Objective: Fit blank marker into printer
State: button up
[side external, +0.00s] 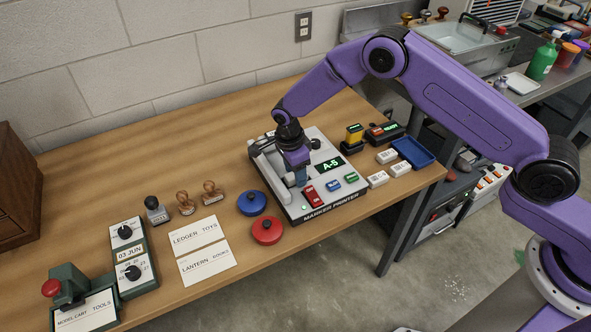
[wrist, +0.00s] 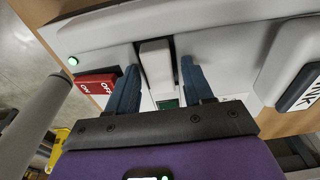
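The marker printer (side external: 325,205) is a light grey machine with a green-lit display (side external: 328,165) reading "A-5", a red switch and blue and green buttons. My gripper (side external: 297,180) points down over its left part. In the wrist view, my gripper (wrist: 160,75) has its two blue fingers apart, one on each side of a pale block (wrist: 156,68) at the printer. Gaps show between fingers and block. I cannot tell whether this block is a blank marker or a printer part. Several small white blocks (side external: 387,156) lie right of the printer.
A blue tray (side external: 430,160) stands at the table's right edge. Behind the printer are a yellow-and-black stamp (side external: 353,138) and a black device (side external: 384,131). Blue (side external: 251,202) and red (side external: 267,230) round pads lie left of the printer, near two cards (side external: 207,263).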

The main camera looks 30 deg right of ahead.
dwell(0.3)
jog(key=shift+a+r, duration=0.35)
jog(key=shift+r, duration=2.55)
jog(key=shift+a+r, duration=0.35)
jog(key=shift+r, duration=2.5)
jog(key=shift+a+r, duration=0.35)
jog(key=shift+r, duration=2.55)
jog(key=s+d+r+n+y, duration=0.1)
jog(key=s+d+r+n, duration=0.25)
jog(key=s+n, duration=0.5)
jog(key=s+d+r+n, duration=0.35)
jog(key=s+n, duration=0.35)
jog(key=s, duration=0.3)
jog(key=s+d+n, duration=0.4)
jog(key=s+n, duration=0.1)
jog(key=s, duration=0.1)
jog(key=s+d+n, duration=0.5)
jog(key=s, duration=0.2)
jog(key=s+d+n, duration=0.4)
jog(key=s+n, duration=0.1)
jog(key=s, duration=0.1)
jog(key=shift+s+d+f+y, duration=0.15)
jog(key=shift+d+f+y, duration=0.1)
jog(key=shift+y, duration=0.15)
